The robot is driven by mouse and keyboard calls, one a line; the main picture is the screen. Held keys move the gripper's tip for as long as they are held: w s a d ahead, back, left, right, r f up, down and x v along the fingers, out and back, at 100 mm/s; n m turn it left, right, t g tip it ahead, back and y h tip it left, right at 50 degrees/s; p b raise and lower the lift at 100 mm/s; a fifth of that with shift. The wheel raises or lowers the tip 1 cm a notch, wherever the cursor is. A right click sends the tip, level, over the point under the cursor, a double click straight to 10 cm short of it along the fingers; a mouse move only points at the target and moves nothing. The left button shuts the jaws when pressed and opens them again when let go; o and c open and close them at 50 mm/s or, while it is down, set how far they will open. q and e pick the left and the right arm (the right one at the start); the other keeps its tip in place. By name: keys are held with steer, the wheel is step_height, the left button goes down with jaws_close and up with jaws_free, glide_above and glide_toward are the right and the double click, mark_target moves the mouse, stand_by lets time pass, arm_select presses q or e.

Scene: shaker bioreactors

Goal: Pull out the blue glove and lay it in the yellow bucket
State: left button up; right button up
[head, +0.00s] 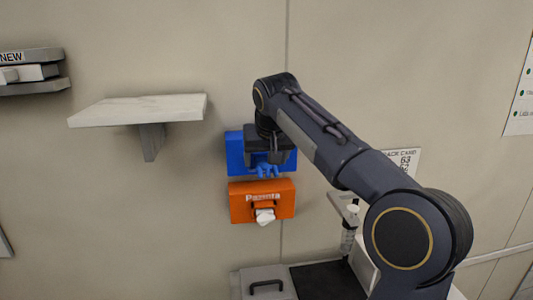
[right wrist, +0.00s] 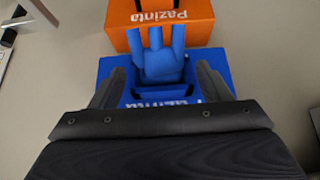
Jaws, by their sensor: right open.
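The blue glove (head: 267,171) hangs with its fingers out of the blue box (head: 235,153) on the wall. In the right wrist view the glove (right wrist: 159,60) shows its palm and fingers, sticking out of the slot of the blue box (right wrist: 113,68). My right gripper (head: 268,158) is open in front of the blue box. In the right wrist view its two fingers (right wrist: 157,80) stand on either side of the glove, apart from it as far as I can tell. My left gripper and the yellow bucket are not in view.
An orange box (head: 285,205) with a white glove (head: 265,216) hangs just below the blue box. A pale wall shelf (head: 135,109) is to the left. A grey case with a handle (head: 262,283) and a black surface (head: 327,281) lie below.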

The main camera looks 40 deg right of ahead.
mark_target(268, 169)
steer(key=c, duration=0.8)
steer(key=shift+c, duration=0.2)
steer(key=shift+s+a, duration=0.1)
steer(key=shift+s, duration=0.1)
steer(key=shift+s+a, duration=0.2)
steer(key=shift+s, duration=0.2)
steer(key=shift+s+a+b, duration=0.1)
steer(key=shift+s+b, duration=0.05)
steer(key=shift+b, duration=0.15)
steer(key=shift+s+a, duration=0.2)
steer(key=shift+s, duration=0.15)
steer(key=shift+s+a, duration=0.1)
steer(key=shift+s, duration=0.05)
steer(key=shift+s+a+b, duration=0.2)
steer(key=shift+s+b, duration=0.1)
steer(key=shift+s, duration=0.1)
